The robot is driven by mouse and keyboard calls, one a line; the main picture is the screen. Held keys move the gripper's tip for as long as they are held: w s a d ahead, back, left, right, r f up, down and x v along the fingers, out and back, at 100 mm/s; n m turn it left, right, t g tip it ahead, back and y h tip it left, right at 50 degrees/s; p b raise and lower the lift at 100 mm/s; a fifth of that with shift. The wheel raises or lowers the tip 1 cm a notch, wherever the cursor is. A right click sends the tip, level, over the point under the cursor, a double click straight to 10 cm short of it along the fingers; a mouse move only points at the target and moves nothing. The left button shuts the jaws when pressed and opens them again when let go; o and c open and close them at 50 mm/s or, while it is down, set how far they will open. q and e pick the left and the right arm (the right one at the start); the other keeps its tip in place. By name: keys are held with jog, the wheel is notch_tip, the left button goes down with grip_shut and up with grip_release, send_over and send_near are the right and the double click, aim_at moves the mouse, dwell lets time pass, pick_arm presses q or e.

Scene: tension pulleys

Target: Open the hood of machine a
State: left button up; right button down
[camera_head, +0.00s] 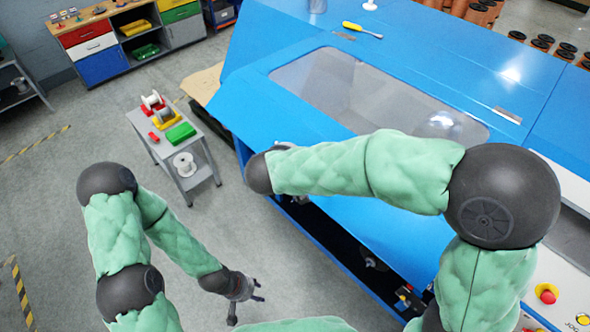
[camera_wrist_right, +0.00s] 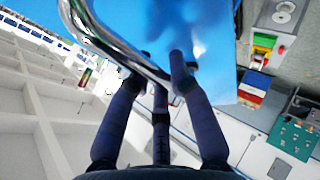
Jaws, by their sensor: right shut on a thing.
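The blue hood (camera_head: 232,90) of the machine has a large clear window (camera_head: 350,85) and slants across the head view. A dark gap with machine parts shows below its front side. In the right wrist view, my right gripper (camera_wrist_right: 157,78) is shut on a shiny curved metal handle (camera_wrist_right: 100,42) fixed to the blue hood surface (camera_wrist_right: 145,25). In the head view this grip is mostly hidden behind my right arm. My left gripper (camera_head: 246,308) is open and empty, low over the floor to the left of the machine.
A small grey cart (camera_head: 200,172) with spools and red, yellow and green items stands left of the machine. A yellow screwdriver (camera_head: 362,29) lies on the machine top. A red button (camera_head: 547,293) is at lower right. Drawers (camera_head: 98,58) stand at the back left.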

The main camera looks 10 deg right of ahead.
jog(key=shift+d+r, duration=0.1)
jog(key=shift+r, duration=1.95)
jog(key=c, duration=1.1)
grip_release()
